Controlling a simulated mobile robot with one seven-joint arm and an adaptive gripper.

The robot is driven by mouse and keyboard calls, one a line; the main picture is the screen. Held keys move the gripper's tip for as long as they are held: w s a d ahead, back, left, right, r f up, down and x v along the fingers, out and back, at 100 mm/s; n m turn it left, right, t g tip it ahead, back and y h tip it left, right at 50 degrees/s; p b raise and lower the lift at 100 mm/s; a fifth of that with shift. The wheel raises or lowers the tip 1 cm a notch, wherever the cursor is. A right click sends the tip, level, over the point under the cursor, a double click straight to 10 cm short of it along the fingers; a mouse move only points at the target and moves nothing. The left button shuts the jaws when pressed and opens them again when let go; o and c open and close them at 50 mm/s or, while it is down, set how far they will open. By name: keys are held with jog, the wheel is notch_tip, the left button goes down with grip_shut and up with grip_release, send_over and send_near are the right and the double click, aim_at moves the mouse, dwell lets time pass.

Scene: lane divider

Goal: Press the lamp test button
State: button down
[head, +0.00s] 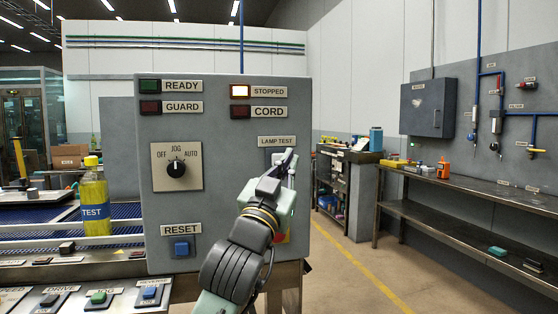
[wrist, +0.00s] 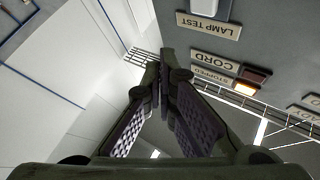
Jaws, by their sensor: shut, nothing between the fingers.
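The grey control panel (head: 220,120) stands upright in front of me. The LAMP TEST label (head: 277,141) is at its right side, and it also shows in the wrist view (wrist: 208,26). A pale button (wrist: 205,6) is beside that label, cut by the top edge of the wrist view; in the head view it is mostly hidden behind my fingers. My gripper (head: 289,157) is shut and empty, just below the label. In the wrist view its fingertips (wrist: 158,72) are together and sit off to the left of the button. I cannot tell whether they touch the panel.
The panel also holds a blue RESET button (head: 181,248), a black selector knob (head: 176,169) and a lit STOPPED lamp (head: 240,91). A yellow bottle (head: 94,204) stands left. A workbench (head: 470,190) is at the right, with clear floor between.

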jog(key=shift+w+a+p, duration=0.1)
jog(key=shift+w+a, duration=0.15)
jog(key=shift+w, duration=0.6)
jog(key=shift+w+a+p, duration=0.15)
jog(key=shift+w+a, duration=0.1)
jog(key=shift+w, duration=0.65)
jog(key=shift+w+a+p, duration=0.1)
jog(key=shift+w+a, duration=0.15)
jog(key=shift+w, duration=0.6)
jog(key=shift+w, duration=0.1)
jog(key=shift+w+a, duration=0.1)
jog(key=shift+w, duration=0.2)
jog(key=shift+w+a, duration=0.15)
jog(key=shift+w, duration=0.35)
dwell(0.3)
jog(key=shift+s+d, duration=0.25)
jog(key=shift+s, duration=0.65)
jog(key=shift+s+d+b, duration=0.2)
jog(key=shift+s+d, duration=0.05)
jog(key=shift+s, duration=0.55)
jog(key=shift+s+d+b, duration=0.15)
jog(key=shift+s+d, duration=0.05)
jog(key=shift+s, duration=0.6)
jog(key=shift+s+d+b, duration=0.2)
jog(key=shift+s+d, duration=0.05)
jog(key=shift+s, duration=0.55)
